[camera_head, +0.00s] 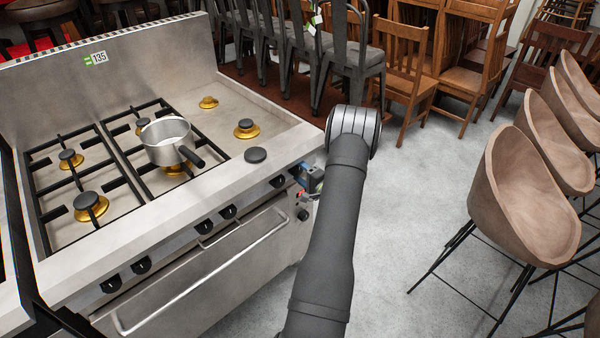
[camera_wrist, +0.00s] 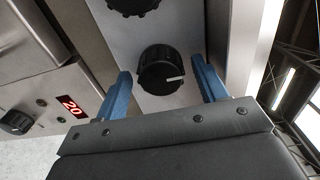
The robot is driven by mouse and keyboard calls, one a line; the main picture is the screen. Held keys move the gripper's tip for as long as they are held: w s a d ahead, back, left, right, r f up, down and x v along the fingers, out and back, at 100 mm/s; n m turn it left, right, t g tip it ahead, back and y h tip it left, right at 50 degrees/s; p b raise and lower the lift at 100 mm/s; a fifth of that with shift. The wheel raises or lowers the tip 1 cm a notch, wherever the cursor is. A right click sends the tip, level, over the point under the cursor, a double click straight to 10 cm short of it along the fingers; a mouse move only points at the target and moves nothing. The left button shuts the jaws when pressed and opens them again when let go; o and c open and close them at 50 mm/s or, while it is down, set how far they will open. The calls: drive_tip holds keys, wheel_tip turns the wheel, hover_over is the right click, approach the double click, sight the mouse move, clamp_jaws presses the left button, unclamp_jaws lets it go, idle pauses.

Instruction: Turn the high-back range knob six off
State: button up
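The high-back range (camera_head: 150,235) stands at the left in the head view, with black knobs along its front panel. In the wrist view a round black knob (camera_wrist: 158,72) with a white pointer mark sits between the two blue fingers of my gripper (camera_wrist: 161,68). The pointer points to the right in that picture. The fingers are open, one on each side of the knob, with visible gaps. In the head view my gripper (camera_head: 309,178) is at the right end of the panel and hides the knob there.
Another panel knob (camera_wrist: 132,4) shows beyond. A lower knob (camera_wrist: 16,122) and a red display reading 20 (camera_wrist: 71,105) are nearby. A saucepan (camera_head: 168,139) stands on the hob. An oven handle (camera_head: 205,272) runs below. Brown chairs (camera_head: 525,195) stand right; floor between is clear.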

drive_tip(key=v, duration=1.7)
drive_tip(key=shift+r, duration=0.15)
drive_tip(key=x, duration=1.7)
